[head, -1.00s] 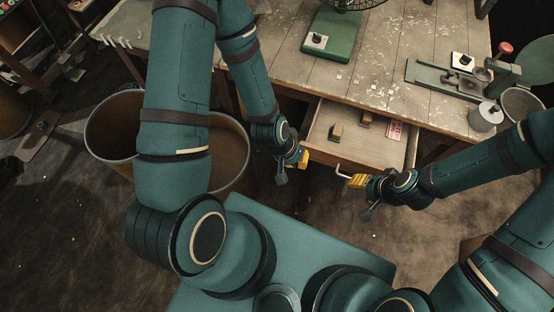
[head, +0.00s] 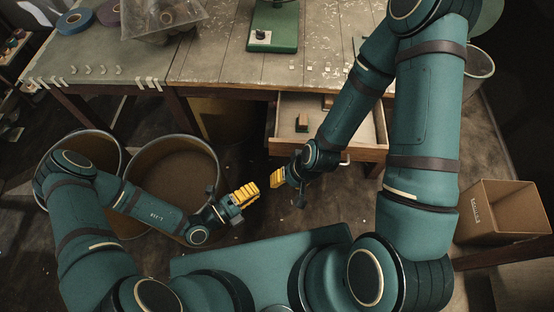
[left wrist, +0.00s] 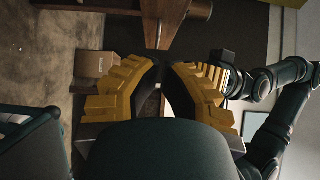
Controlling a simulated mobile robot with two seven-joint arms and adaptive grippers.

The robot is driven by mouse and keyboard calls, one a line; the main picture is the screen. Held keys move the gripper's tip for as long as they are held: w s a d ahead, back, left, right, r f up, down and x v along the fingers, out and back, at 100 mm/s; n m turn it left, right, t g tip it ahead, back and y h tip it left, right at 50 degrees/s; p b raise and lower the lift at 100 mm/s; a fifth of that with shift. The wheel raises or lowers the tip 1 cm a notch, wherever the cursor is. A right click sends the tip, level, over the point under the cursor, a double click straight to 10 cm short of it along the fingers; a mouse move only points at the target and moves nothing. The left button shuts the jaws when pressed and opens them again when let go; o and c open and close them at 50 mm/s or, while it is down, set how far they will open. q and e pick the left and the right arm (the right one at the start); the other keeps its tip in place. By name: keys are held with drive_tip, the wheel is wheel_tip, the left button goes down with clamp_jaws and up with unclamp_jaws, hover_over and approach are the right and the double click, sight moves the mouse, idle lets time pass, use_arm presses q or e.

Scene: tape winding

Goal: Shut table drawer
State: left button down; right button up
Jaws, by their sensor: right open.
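The table drawer (head: 372,148) stands pulled out under the worktable (head: 215,62), its handle (head: 345,159) on the front. A small brown block with a green part (head: 302,122) lies inside; part of another shows behind my right arm. My right arm crosses over the drawer, hiding part of it. My right gripper (head: 277,179) is open, low in front of the drawer's left front corner, apart from the handle. My left gripper (head: 245,195) is farther left, clear of the drawer. In the left wrist view its yellow fingers (left wrist: 165,68) are apart with nothing between them.
Two round bins (head: 172,150) stand left of the drawer. A cardboard box (head: 502,212) is on the right, also in the left wrist view (left wrist: 92,70). A green-based device (head: 273,28), a plastic bag and tape rolls (head: 75,20) are on the table. The floor before the drawer is clear.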

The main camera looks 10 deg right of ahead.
use_arm(q)
drive_tip(key=n, duration=0.1)
drive_tip(key=t+b, duration=0.1)
approach(285, 151)
drive_tip(key=s+d, duration=0.1)
drive_tip(key=d, duration=0.3)
drive_tip(key=w, duration=0.1)
drive_tip(key=w+d+b, duration=0.1)
drive_tip(key=shift+w+d+r+y, duration=0.15)
drive_tip(key=shift+w+d+y, duration=0.15)
drive_tip(key=shift+w, duration=0.1)
drive_tip(key=shift+w+d, duration=0.15)
drive_tip(key=shift+w, duration=0.35)
drive_tip(key=shift+r, duration=0.1)
